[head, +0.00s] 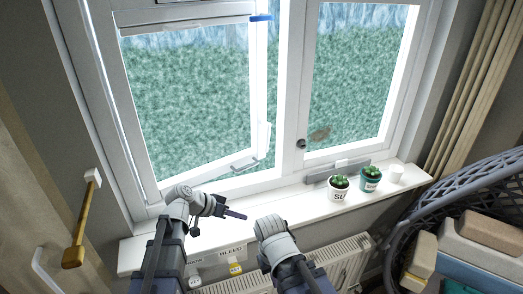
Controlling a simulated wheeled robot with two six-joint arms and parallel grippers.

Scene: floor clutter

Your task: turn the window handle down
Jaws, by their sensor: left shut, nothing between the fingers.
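The window's left sash (190,165) stands ajar, with a gap on its right side. A grey metal lever-like fitting (245,163) sits at its lower right corner. A blue bar (261,17) lies level high on its right edge. A dark round knob (300,143) is on the middle post. I cannot tell for sure which of these is the handle. My left gripper (237,214) is shut and empty, pointing right over the sill, below and apart from the grey fitting. My right arm rises at the bottom middle; its fingers do not show.
The white sill (290,208) holds two potted cacti (339,188) (370,178) and a white cup (396,173) at right. A radiator (335,262) is below.

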